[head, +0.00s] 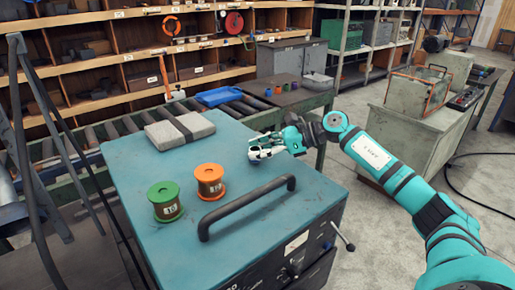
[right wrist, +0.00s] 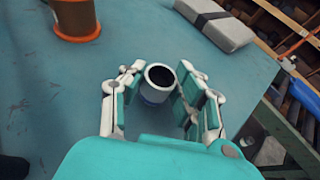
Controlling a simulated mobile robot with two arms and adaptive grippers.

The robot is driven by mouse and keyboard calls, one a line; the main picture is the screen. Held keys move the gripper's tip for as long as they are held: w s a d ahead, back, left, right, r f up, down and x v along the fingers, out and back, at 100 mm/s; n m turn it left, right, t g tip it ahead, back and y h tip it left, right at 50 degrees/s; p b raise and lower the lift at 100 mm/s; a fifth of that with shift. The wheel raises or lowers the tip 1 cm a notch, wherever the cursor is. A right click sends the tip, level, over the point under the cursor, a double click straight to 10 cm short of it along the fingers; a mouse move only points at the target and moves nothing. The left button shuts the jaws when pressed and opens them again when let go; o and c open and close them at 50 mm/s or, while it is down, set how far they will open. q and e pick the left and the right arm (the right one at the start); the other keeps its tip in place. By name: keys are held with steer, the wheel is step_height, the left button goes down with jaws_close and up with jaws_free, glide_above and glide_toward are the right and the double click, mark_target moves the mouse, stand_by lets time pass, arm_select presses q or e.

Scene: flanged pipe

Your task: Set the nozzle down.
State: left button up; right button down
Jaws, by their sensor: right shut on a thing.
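The nozzle (right wrist: 154,94) is a short silver cylinder with a dark round opening and a bluish lower part. In the right wrist view it is between the two fingers of my right gripper (right wrist: 160,76), which is shut on it. In the head view my right gripper (head: 264,149) is low over the right far part of the blue bench top (head: 225,240). The fingers mostly hide the nozzle there. I cannot tell whether its underside touches the surface. My left gripper is not in view.
An orange spool (head: 209,182) and a green spool (head: 165,201) stand on the bench top, left of my right gripper. A grey strapped block (head: 180,130) lies behind. A dark handle bar (head: 245,205) runs along the front edge. The surface around the gripper is clear.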

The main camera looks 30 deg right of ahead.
steer(key=shift+f, duration=0.25)
steer(key=shift+s, duration=0.2)
steer(key=shift+f, duration=0.1)
steer(key=c, duration=1)
jaws_free()
steer(key=shift+w, duration=0.1)
steer(key=shift+o, duration=0.2)
